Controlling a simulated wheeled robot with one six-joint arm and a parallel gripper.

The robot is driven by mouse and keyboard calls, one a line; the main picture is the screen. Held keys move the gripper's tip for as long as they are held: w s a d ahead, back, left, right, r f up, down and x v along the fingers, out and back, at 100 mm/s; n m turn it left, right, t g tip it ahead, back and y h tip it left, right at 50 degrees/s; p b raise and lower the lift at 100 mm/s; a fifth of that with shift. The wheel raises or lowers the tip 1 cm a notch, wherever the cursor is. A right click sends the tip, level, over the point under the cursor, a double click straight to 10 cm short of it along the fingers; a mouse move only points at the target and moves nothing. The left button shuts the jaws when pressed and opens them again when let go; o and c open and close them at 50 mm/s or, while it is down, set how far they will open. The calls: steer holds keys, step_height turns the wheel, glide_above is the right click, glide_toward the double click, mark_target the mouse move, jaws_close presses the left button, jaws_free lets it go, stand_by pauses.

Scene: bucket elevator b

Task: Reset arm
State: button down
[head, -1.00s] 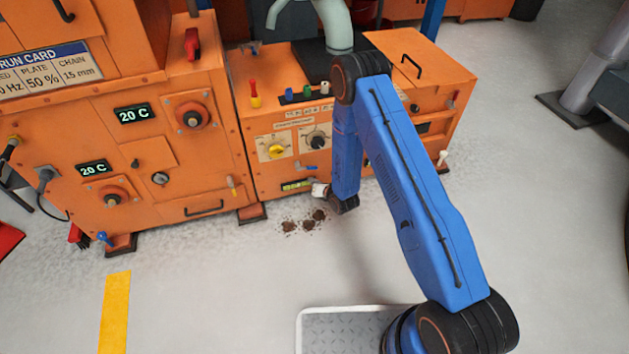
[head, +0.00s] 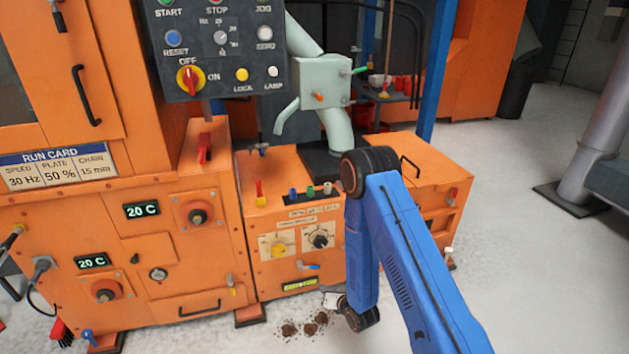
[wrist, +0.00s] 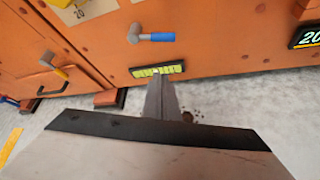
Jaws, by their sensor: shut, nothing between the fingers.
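My arm (head: 400,250) is blue with black joints and bends down in front of the orange machine in the head view. My gripper (wrist: 160,82) shows in the wrist view as two dark fingers pressed together, with nothing between them. The fingers point toward the lower front of the machine (wrist: 215,60), below a yellow-green level strip (wrist: 158,70). In the head view the gripper is mostly hidden by the arm's lower joint; only a pale part of the wrist end shows beside it.
Small brown piles (head: 305,326) lie on the floor in front of the machine. A blue-handled lever (wrist: 150,37) sticks out above the level strip. A control panel (head: 218,45) hangs at the upper left. Open grey floor (head: 530,260) lies to the right, with a grey post (head: 595,140) beyond.

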steer(key=w+d+r+m+h, duration=0.1)
steer(key=d+r+m, duration=0.15)
steer(key=r, duration=0.35)
steer(key=w+d+r+m+g+h, duration=0.1)
steer(key=d+r+m, duration=0.1)
steer(key=r+m, duration=0.3)
steer(key=w+d+r+m, duration=0.1)
steer(key=d+r+m, duration=0.1)
steer(key=r, duration=0.5)
steer(key=s+d+r+m+g+h, duration=0.1)
steer(key=s+d+r+m, duration=0.3)
steer(key=r, duration=0.3)
steer(key=s+d+r+m+h, duration=0.1)
steer(key=s+d+r+m, duration=0.3)
steer(key=r, duration=0.4)
steer(key=s+d+r+m+g+h, duration=0.1)
steer(key=s+d+r+m, duration=0.2)
steer(key=s+r+m, duration=0.3)
steer(key=s+d+r+m+g, duration=0.1)
steer(key=s+r+m, duration=0.3)
steer(key=s, duration=0.5)
steer(key=s+d+r+m+g, duration=0.1)
steer(key=s+d+r+m, duration=0.2)
steer(key=s, duration=0.7)
steer(key=s+d+r+m+g+h, duration=0.1)
steer(key=s+r+m, duration=0.3)
steer(key=s, duration=0.6)
steer(key=shift+d+r+m, duration=0.35)
steer(key=shift+d+m, duration=0.3)
steer(key=shift+m, duration=0.3)
